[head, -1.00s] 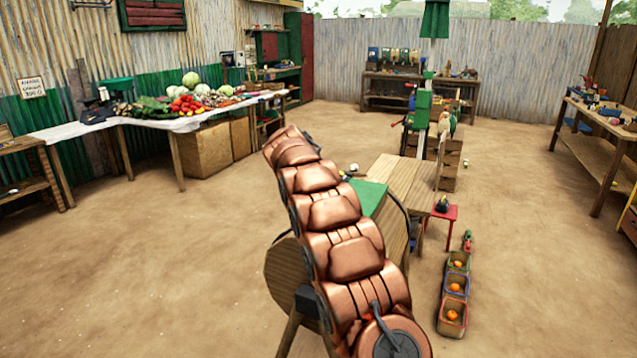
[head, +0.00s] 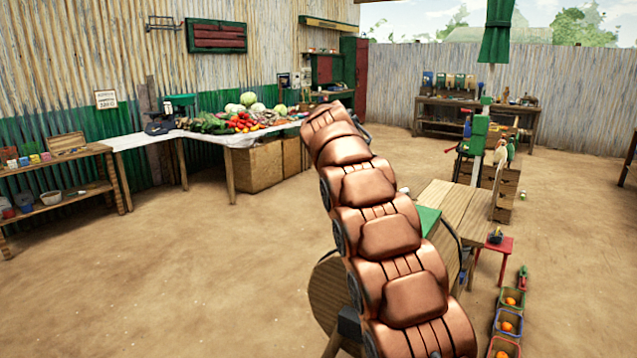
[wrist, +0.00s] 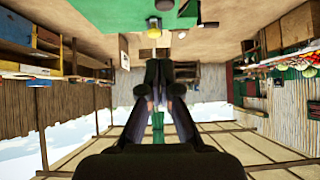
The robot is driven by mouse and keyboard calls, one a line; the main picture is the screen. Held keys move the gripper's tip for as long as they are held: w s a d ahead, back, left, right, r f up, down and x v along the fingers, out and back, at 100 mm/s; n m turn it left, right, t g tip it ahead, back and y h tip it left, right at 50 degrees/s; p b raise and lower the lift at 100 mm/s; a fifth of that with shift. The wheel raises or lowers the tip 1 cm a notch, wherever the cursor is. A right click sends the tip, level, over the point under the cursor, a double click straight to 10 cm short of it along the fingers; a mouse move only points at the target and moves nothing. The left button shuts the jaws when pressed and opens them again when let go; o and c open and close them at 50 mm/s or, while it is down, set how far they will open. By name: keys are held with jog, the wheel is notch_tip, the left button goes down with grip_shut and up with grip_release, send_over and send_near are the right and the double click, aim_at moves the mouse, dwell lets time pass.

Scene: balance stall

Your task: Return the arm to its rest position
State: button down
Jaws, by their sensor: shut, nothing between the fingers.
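My copper-coloured arm (head: 388,230) rises from the bottom of the head view and leans up and to the left, over the wooden table with the green mat (head: 428,220). Its far end is near the vegetable stall in the picture, and the gripper is mostly hidden behind it there. In the wrist view, which is upside down, my gripper (wrist: 158,72) points away from the camera with its dark fingers together. Nothing is seen held between them.
A long table with a white cloth (head: 140,139) and vegetables stands at the back left. A wooden shelf (head: 92,150) is at the far left. A red stool (head: 498,243) and several crates (head: 508,322) with orange fruit stand right of the table. The left floor is clear.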

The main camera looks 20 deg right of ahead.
jog(key=s+a+f+n+g+y+p, duration=0.1)
jog(key=s+a+f, duration=0.4)
jog(key=s, duration=1.4)
jog(key=s+a+f+n+g+y+p, duration=0.2)
jog(key=s+a, duration=0.5)
jog(key=s, duration=1.2)
jog(key=s+a+f+n+g+y+p, duration=0.1)
jog(key=s+a+f+n+g+y, duration=0.3)
jog(key=s, duration=1.5)
notch_tip(320, 180, down, 5)
jog(key=a+n+g, duration=0.1)
jog(key=a+n, duration=0.1)
jog(key=n, duration=0.1)
jog(key=shift+s+p, duration=0.2)
jog(key=shift+p, duration=0.2)
jog(key=shift+r, duration=0.1)
jog(key=shift+s+a, duration=0.1)
